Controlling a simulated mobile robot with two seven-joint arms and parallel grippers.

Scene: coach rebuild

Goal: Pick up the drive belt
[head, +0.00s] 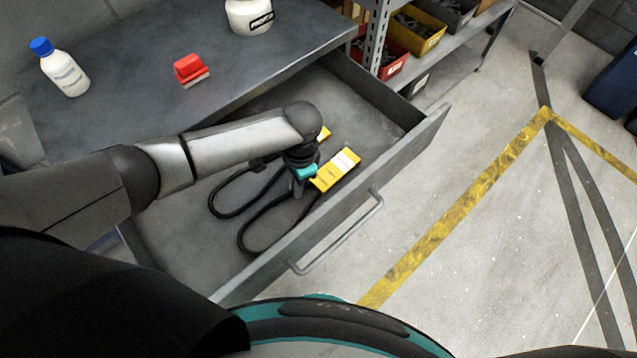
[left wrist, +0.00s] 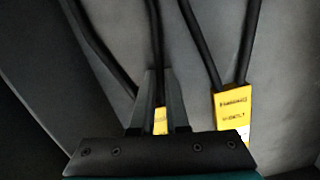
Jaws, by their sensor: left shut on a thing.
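Two black drive belts with yellow sleeves lie in the open drawer. One belt (head: 222,216) has its sleeve (head: 325,133) mostly hidden behind my left arm. The other belt (head: 243,247) has a yellow and white sleeve (head: 336,170) in plain sight. My left gripper (head: 298,190) points down into the drawer. In the left wrist view its fingers (left wrist: 160,74) are shut on one drive belt (left wrist: 92,38), with a bit of its yellow sleeve between them. The other sleeve (left wrist: 233,105) is just to the right. I cannot tell whether the held belt is off the drawer floor. My right gripper is out of view.
The drawer front (head: 408,150) with its handle (head: 345,238) rises close beside the gripper. On the bench top (head: 130,110) stand a white bottle with blue cap (head: 65,75), a red block-like item (head: 189,69) and a white container (head: 249,16). Shelf bins (head: 418,32) stand behind.

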